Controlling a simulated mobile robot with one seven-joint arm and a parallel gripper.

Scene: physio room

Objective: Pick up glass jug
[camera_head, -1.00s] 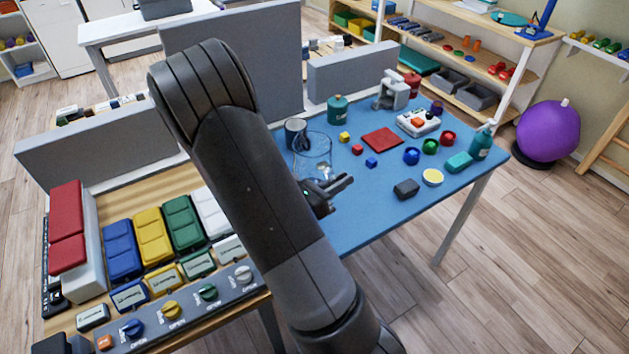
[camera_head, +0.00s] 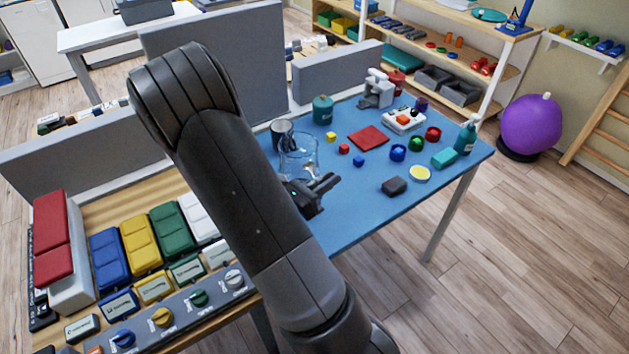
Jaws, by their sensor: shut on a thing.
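The clear glass jug (camera_head: 299,150) stands upright on the blue table top (camera_head: 350,214), toward its left side and beside a dark mug (camera_head: 281,134). My gripper (camera_head: 326,184) is at the jug's near right side, low against it. It is shut on the jug, though the exact contact is hard to see. My arm crosses in front and hides part of the jug's lower left side.
A green jar (camera_head: 323,110) stands behind. Grey partitions (camera_head: 337,75) rise behind the table.

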